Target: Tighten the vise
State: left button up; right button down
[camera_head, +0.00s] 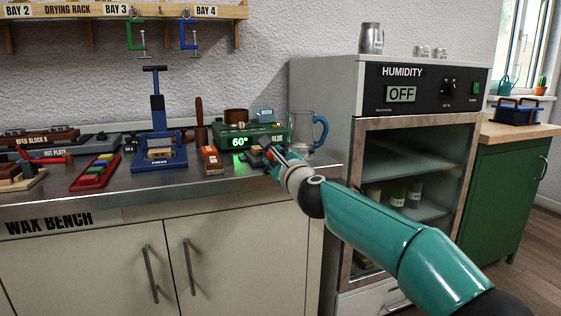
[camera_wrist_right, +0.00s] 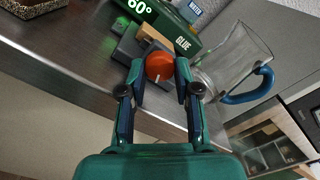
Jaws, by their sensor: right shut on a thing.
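My right gripper (camera_head: 270,154) reaches over the bench at its right end. In the right wrist view its two fingers (camera_wrist_right: 160,72) are shut around a round orange knob (camera_wrist_right: 159,66) with a white mark. The knob sits at the near end of a small dark block that looks like the vise (camera_wrist_right: 128,48). A light wooden piece (camera_wrist_right: 124,32) shows at the vise's far side; whether the jaws clamp it I cannot tell. In the head view the vise (camera_head: 254,158) is partly hidden by my gripper. My left gripper is in neither view.
A green glue heater (camera_head: 240,141) reading 60° stands right behind the vise. A glass jug (camera_head: 301,132) with a blue handle stands to the right. A small orange-topped box (camera_head: 211,160) and a blue press (camera_head: 158,155) are to the left. The humidity cabinet (camera_head: 328,100) rises beyond the bench's right end.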

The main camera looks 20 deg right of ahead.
jog(key=shift+w+f+m, duration=0.1)
jog(key=shift+f+m, duration=0.35)
jog(key=shift+m, duration=0.75)
jog(key=c, duration=0.9)
grip_release()
jog(key=shift+o, duration=0.4)
jog(key=shift+r, duration=0.1)
jog(key=shift+a, duration=0.1)
